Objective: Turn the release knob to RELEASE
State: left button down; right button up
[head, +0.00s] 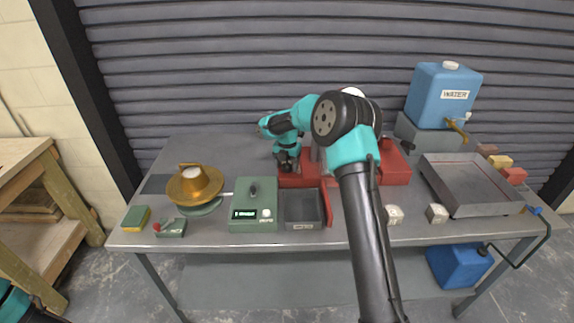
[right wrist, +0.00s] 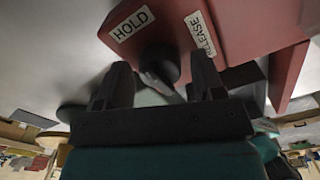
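The release knob (right wrist: 160,66) is a dark round knob on a red panel (right wrist: 240,30) in the right wrist view. White labels on the panel read HOLD (right wrist: 133,24) and RELEASE (right wrist: 200,33). I cannot tell clearly which label the knob points to. My right gripper (right wrist: 160,82) has its two dark fingers apart, with the knob showing between them; contact is not visible. In the head view my right gripper (head: 287,168) is low at the red machine (head: 395,165), and my arm hides much of that machine and the knob. My left gripper is out of view.
A green scale (head: 254,212) and a grey tub (head: 302,210) stand in front of the machine. A gold bowl (head: 194,186) is at left. A metal tray (head: 468,184) and blue water container (head: 443,95) are at right. The table's back left is clear.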

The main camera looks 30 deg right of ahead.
jog(key=c, duration=0.7)
jog(key=shift+c, duration=0.2)
jog(key=shift+m, duration=1.5)
jog(key=o, duration=0.9)
jog(key=shift+r, duration=0.1)
